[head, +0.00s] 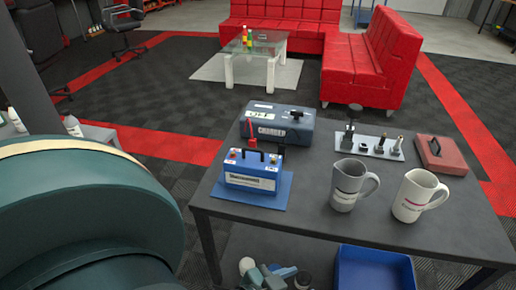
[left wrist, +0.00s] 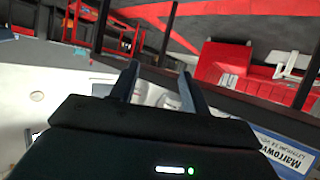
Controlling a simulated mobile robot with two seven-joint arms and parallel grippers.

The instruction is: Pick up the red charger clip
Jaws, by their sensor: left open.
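In the head view a small red part (head: 249,125), which looks like the red charger clip, shows at the left end of the dark charger box (head: 290,131). It is too small to tell how it is attached. A blue battery (head: 252,168) with a black handle stands on a blue mat (head: 275,199) in front of the charger. My left gripper (left wrist: 159,76) shows in the left wrist view with its two fingers apart and nothing seen between them. The clip cannot be made out in that view. My right gripper is in neither view.
The dark table (head: 400,232) also holds a grey mug (head: 345,187), a white mug (head: 410,200), a metal plate with fittings (head: 381,147) and a red box (head: 441,155). A blue bin (head: 373,270) is below. Red sofas (head: 355,70) stand behind.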

